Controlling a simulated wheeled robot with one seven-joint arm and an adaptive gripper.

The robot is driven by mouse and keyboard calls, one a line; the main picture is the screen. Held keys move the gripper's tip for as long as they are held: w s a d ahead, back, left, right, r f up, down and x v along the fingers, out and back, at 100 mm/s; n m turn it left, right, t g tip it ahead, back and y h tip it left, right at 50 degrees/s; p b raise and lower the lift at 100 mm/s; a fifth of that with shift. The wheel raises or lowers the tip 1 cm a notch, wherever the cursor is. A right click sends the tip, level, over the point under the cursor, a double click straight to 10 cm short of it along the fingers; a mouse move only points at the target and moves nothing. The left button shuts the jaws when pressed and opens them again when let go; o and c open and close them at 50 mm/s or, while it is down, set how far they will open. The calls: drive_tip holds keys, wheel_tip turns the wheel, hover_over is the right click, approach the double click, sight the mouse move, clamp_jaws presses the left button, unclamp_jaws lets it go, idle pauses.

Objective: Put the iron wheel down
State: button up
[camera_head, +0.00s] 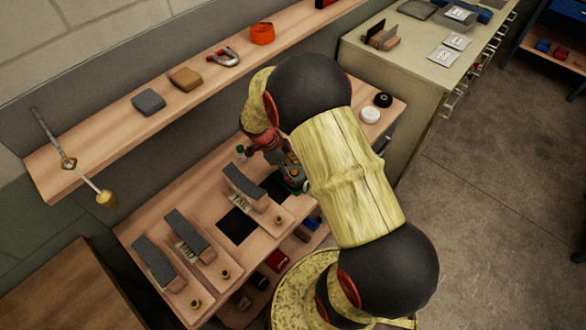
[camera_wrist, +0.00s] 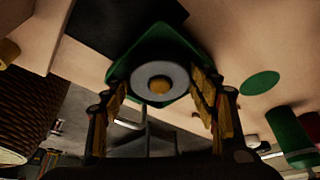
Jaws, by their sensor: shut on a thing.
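A round grey disc with a brass-coloured middle, which looks to be the iron wheel (camera_wrist: 145,71), sits between my fingertips in the wrist view. My gripper (camera_wrist: 160,84) is shut on it, one yellow-padded finger at each side. A green square-cornered piece (camera_wrist: 157,35) shows behind the disc, over the wooden bench. I cannot tell whether the wheel touches it. In the head view my gripper is at the bench's back right, mostly hidden by my arm, and a green piece (camera_head: 297,186) shows beside it.
The wooden bench (camera_head: 140,228) holds several boards with dark blocks and a black square (camera_head: 237,226). A green disc (camera_wrist: 260,84) and a green cylinder (camera_wrist: 290,135) lie right of my fingers in the wrist view. A shelf (camera_head: 110,140) runs along the wall behind.

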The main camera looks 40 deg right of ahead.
drive_tip(key=shift+d, duration=0.1)
drive_tip(key=shift+f, duration=0.1)
drive_tip(key=o, duration=1.7)
drive_tip(key=w+a+r+n+t+p, duration=0.1)
drive_tip(key=a+r+n, duration=0.25)
drive_tip(key=r, duration=0.75)
drive_tip(key=a+r+n+t+p, duration=0.15)
drive_tip(key=a+r, duration=0.35)
drive_tip(key=r, duration=0.5)
drive_tip(key=s+a+r+n+t+y, duration=0.1)
drive_tip(key=s+a+r+n+t, duration=0.1)
drive_tip(key=s+a+r+n, duration=0.2)
drive_tip(key=s+a+r+n+t+y, duration=0.1)
drive_tip(key=s+a+r+n, duration=0.3)
drive_tip(key=n, duration=0.5)
drive_tip(key=s+a+r+n+t+y, duration=0.1)
drive_tip(key=s+a+r+n+t, duration=0.2)
drive_tip(key=s+r+n, duration=0.3)
drive_tip(key=shift+s+a+r+n+y, duration=0.3)
drive_tip(key=shift+s+a+n, duration=0.15)
drive_tip(key=shift+n, duration=0.25)
